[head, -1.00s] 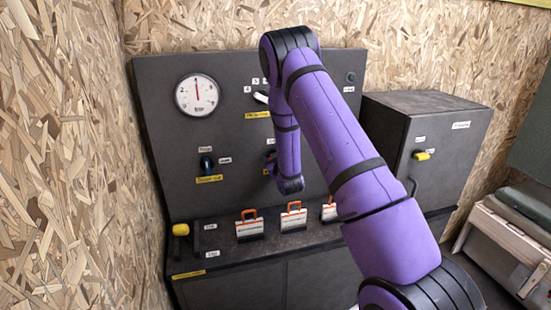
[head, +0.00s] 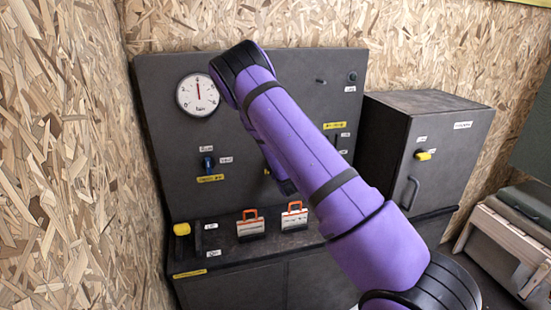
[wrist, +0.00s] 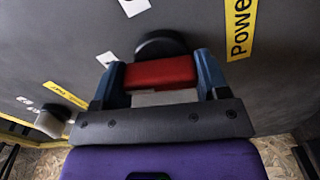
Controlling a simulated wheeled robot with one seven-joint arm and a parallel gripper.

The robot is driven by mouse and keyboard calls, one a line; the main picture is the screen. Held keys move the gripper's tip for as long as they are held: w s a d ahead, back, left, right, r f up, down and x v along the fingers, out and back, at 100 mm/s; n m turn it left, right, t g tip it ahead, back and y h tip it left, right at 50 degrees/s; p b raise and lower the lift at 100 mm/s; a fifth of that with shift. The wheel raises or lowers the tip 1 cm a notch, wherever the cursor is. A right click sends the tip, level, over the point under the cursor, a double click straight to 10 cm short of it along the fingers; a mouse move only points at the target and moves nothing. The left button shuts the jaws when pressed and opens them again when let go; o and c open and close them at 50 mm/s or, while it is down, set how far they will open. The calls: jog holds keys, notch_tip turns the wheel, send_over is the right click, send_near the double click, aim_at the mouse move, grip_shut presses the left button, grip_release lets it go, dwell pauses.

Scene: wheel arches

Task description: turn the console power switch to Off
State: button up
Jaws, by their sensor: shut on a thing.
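In the wrist view, the power switch has a red handle (wrist: 160,73) with a dark round base (wrist: 160,44) behind it on the grey panel. A yellow label beginning "Powe" (wrist: 240,25) is right of it. My gripper (wrist: 157,80) has its blue fingers on both sides of the red handle and is shut on it. Small white tags (wrist: 107,59) lie near the switch; I cannot read them. In the head view my purple arm covers the gripper and the switch.
The console (head: 170,110) carries a gauge (head: 198,95), a blue knob (head: 208,163) and orange-handled pieces (head: 250,223) on its ledge. A yellow-handled lever (head: 182,229) stands at the left. A grey cabinet (head: 450,140) is at the right.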

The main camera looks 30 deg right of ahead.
jog(key=shift+s+f+n, duration=0.1)
jog(key=shift+f+n, duration=0.05)
jog(key=shift+n, duration=1.05)
jog(key=o, duration=0.9)
jog(key=shift+o, duration=0.2)
jog(key=v, duration=1)
jog(key=shift+s, duration=0.35)
jog(key=shift+a, duration=0.1)
